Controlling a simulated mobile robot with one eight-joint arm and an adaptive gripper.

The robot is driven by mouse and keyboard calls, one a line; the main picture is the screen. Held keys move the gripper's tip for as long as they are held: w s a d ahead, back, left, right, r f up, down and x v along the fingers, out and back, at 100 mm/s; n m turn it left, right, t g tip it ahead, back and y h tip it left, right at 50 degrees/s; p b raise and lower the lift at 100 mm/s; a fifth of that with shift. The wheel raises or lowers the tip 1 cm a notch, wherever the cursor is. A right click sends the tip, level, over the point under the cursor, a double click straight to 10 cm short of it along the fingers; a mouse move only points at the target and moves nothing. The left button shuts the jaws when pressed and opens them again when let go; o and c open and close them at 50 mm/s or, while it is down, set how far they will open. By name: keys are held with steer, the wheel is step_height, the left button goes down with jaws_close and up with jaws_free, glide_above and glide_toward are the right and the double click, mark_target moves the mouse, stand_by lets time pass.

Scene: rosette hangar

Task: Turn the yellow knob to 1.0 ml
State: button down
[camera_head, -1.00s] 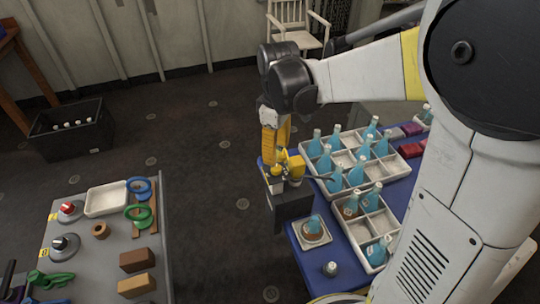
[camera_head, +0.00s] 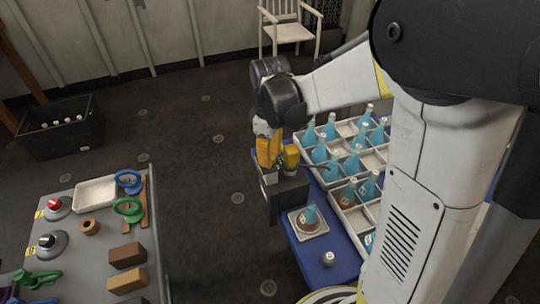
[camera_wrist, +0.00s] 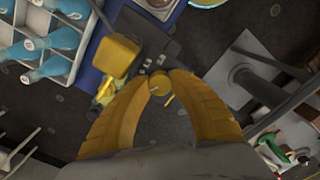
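The yellow knob (camera_wrist: 158,79) shows in the wrist view between my gripper's yellow fingertips. It is small and round, and a thin pointer shows beside it. My gripper (camera_wrist: 163,80) curves in from both sides, and its tips appear to touch the knob. The knob sits by a dark device (camera_wrist: 150,48) with a yellow block (camera_wrist: 115,55) on it. The scale marks cannot be read. In the head view my gripper (camera_head: 268,160) points down at the dark device (camera_head: 288,197) on the edge of the blue table, and the fingers hide the knob.
White divided trays (camera_head: 345,150) of blue bottles stand right of the device on the blue table (camera_head: 322,262). A bottle stands on a small square tray (camera_head: 296,224) in front. A grey bench (camera_head: 90,265) is left, with dark floor between. A black crate (camera_head: 60,135) is behind.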

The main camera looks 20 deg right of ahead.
steer(key=shift+m, duration=0.3)
steer(key=m+p, duration=0.1)
steer(key=m, duration=0.2)
steer(key=shift+m, duration=2.1)
steer(key=c, duration=1.1)
jaws_free()
steer(key=shift+r, duration=0.1)
steer(key=shift+r, duration=3.9)
